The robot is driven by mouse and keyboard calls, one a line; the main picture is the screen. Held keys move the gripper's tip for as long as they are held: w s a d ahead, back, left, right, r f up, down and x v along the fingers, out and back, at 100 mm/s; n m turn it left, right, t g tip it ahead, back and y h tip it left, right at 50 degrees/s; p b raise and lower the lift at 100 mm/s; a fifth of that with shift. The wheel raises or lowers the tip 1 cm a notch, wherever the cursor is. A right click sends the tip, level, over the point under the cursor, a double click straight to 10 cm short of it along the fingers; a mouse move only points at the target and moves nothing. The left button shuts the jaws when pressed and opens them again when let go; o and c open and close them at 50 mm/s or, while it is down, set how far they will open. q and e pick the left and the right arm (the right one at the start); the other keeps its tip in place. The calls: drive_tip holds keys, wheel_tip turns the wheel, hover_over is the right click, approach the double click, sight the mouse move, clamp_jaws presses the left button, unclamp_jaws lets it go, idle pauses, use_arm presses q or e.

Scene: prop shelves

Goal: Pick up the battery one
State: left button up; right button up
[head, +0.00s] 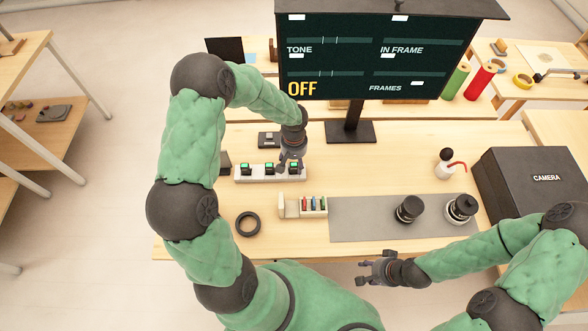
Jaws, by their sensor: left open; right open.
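A white charger-like strip (254,179) lies on the table, left of centre. It holds dark battery-like blocks with green tops, a left one (243,168), a middle one (269,168) and a right one (294,167). No readable number shows which is battery one. My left gripper (289,164) is open, pointing down, with its fingers at the right block and partly covering it. I cannot tell whether they touch it. My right gripper (368,271) is open and empty near the table's front edge.
A rack with coloured cards (313,204), a black ring (248,223) and a grey mat (362,220) with two lenses lie nearer me. A monitor (380,50) stands behind. A camera box (533,185) and a bottle (446,165) stand right.

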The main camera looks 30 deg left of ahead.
use_arm(q)
wheel_tip(320, 180, down, 2)
clamp_jaws()
drive_tip(key=shift+r, duration=0.1)
idle(0.4)
